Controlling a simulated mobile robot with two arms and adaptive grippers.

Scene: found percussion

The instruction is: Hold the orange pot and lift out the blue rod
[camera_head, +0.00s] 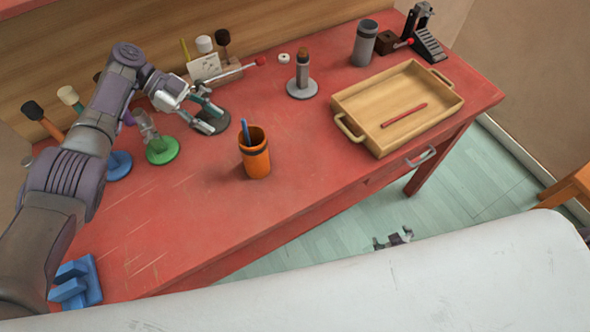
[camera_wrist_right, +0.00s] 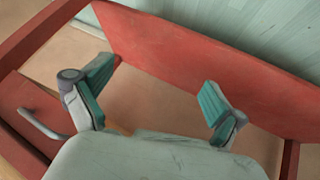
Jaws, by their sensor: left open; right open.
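The orange pot (camera_head: 257,163) stands upright on the red table near its front edge. The blue rod (camera_head: 245,130) stands in the pot, leaning a little left, its upper end above the rim and its lower part hidden. My left gripper (camera_head: 213,118) is open, above and to the left of the pot, near the green-based and dark stands, and apart from the pot. My right gripper (camera_wrist_right: 157,88) is open and empty in the right wrist view, with the table's red side beyond it; neither pot nor rod shows there.
A wooden tray (camera_head: 347,103) with a red stick (camera_head: 404,115) lies right of the pot. A grey-based stand (camera_head: 302,89) is behind it. A green-based stand (camera_head: 162,152) is left of the pot. Blue blocks (camera_head: 75,283) lie front left. The table around the pot is clear.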

